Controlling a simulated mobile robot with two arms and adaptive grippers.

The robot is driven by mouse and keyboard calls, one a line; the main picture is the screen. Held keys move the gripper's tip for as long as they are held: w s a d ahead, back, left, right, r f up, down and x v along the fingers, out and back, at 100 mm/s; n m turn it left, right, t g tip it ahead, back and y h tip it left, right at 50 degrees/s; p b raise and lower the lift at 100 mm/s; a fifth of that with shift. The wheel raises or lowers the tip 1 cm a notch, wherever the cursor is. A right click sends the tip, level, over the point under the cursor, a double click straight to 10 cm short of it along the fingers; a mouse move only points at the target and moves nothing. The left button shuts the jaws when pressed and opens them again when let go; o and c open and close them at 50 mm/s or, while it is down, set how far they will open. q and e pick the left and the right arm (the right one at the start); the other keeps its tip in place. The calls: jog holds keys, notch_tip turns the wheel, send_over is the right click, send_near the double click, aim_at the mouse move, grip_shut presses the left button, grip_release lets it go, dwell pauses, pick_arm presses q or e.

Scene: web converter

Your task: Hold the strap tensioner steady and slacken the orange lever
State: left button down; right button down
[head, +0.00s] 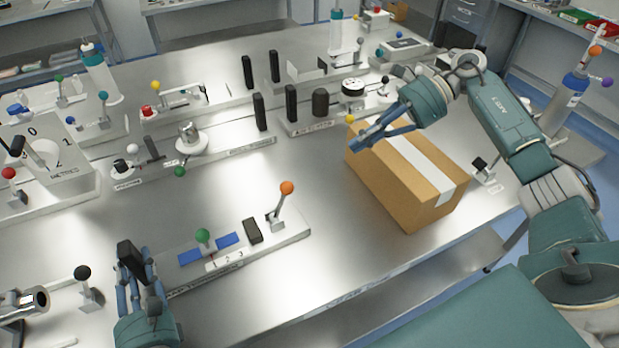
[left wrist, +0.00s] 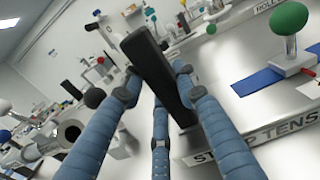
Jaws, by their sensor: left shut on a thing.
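The strap tensioner (head: 305,233) is a low metal base near the front of the bench. It carries blue strips, a green-knobbed lever (head: 203,237), numbers 1 to 3, a black block (head: 253,230) and, at its right end, the orange lever (head: 287,188), tilted slightly right. My left gripper (head: 134,268) is shut on a black upright handle (left wrist: 155,62) at the tensioner's left end; its fingers show around the handle in the left wrist view (left wrist: 160,85). My right gripper (head: 358,144) is over the carton's near left top edge, away from the orange lever; its finger gap is unclear.
A cardboard carton (head: 405,195) stands right of the tensioner. A black-knobbed lever (head: 84,280) and a metal cylinder (head: 25,302) are left of my left gripper. Other lever stations fill the back. Bare bench lies between the orange lever and the carton.

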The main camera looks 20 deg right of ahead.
jog(key=shift+s+a+f+n+g+h, duration=0.1)
jog(key=shift+s+f+n+g+h, duration=0.05)
jog(key=shift+s+f+n+g, duration=0.2)
jog(key=shift+s+a+f+n+g+h, duration=0.1)
jog(key=shift+s+f+n+g+h, duration=0.1)
jog(key=shift+s, duration=0.25)
send_near(280, 202)
jog(key=shift+f, duration=1.05)
jog(key=shift+w+a, duration=0.45)
jog(key=shift+a+r+h, duration=0.25)
jog(key=shift+a, duration=0.05)
jog(key=shift+a+r+h, duration=0.25)
jog(key=shift+h, duration=0.05)
